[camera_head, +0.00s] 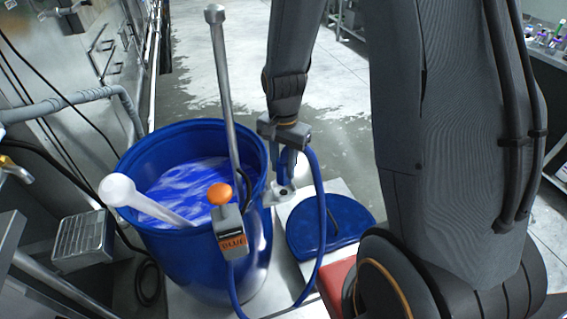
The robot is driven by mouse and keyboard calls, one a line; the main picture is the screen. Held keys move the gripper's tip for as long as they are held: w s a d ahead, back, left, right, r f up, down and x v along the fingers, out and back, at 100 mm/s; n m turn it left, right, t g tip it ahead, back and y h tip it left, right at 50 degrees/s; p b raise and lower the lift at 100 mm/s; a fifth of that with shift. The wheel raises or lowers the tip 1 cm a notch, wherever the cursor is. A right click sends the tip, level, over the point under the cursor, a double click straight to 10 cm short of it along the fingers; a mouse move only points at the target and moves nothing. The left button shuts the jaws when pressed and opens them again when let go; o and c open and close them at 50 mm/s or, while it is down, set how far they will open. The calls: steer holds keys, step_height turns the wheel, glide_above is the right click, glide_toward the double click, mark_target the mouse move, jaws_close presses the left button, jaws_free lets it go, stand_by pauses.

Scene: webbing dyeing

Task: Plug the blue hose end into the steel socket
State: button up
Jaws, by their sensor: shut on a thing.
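My gripper (287,165) points down at the right side of the blue drum, near its rim. It is shut on the blue hose end, which the fingers mostly hide. The blue hose (320,205) arcs out to the right of the fingers and loops down to the floor plate, then up toward a grey box with an orange knob. A small steel fitting (283,191) with a round opening, apparently the steel socket, is just below the fingertips at the drum's side. I cannot tell whether the hose end touches it or is inside it.
The blue drum (196,258) holds blue liquid, with a white-handled paddle (122,191) leaning in it. A blue lid (330,222) lies right of the drum. Floor behind is clear.

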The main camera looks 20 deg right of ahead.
mark_target(284, 160)
steer(key=shift+f+b, duration=1.35)
steer(key=shift+f, duration=0.95)
steer(key=o, duration=1.3)
steer(key=shift+r+b, duration=0.5)
steer(key=shift+r, duration=3.4)
steer(key=shift+s+r+n+t, duration=0.15)
steer(key=shift+s+r+n, duration=0.3)
steer(key=shift+s+n, duration=1.15)
steer(key=shift+s+r+n+t, duration=0.1)
steer(key=shift+s+r+n, duration=0.35)
steer(key=shift+s+n, duration=1.2)
steer(key=shift+s+r+n+t, duration=0.15)
steer(key=shift+s+r+n, duration=0.3)
steer(key=shift+s+n, duration=1.15)
